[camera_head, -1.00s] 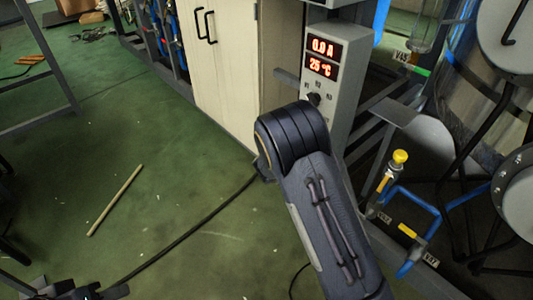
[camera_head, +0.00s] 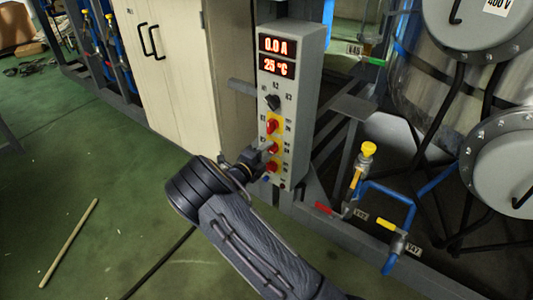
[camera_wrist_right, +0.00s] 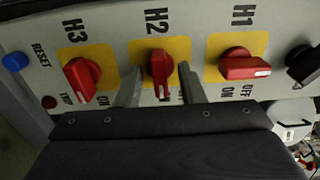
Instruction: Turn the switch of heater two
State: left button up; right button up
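The grey control box (camera_head: 301,95) shows 0.0 A and 25 °C in the head view. In the wrist view, the red H2 switch (camera_wrist_right: 158,66) sits on a yellow square, its white mark pointing down toward my gripper. My right gripper (camera_wrist_right: 160,84) is open, one finger on each side of the H2 handle, with gaps visible; contact cannot be told. In the head view my right gripper (camera_head: 258,155) is at the box front and partly hides the lower switches. My left gripper is not in view.
In the wrist view, the red H1 switch (camera_wrist_right: 243,65) is right of H2 and the red H3 switch (camera_wrist_right: 82,75) left. A blue reset button (camera_wrist_right: 15,61) and a black knob (camera_wrist_right: 303,65) flank them. A cabinet (camera_head: 180,80) and valve pipes (camera_head: 385,190) stand beside the box.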

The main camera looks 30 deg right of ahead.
jog(key=shift+c, duration=0.3)
grip_shut()
jog(key=shift+d+n, duration=0.1)
jog(key=shift+n, duration=0.2)
jog(key=shift+n+p, duration=2.65)
jog(key=shift+n, duration=5.95)
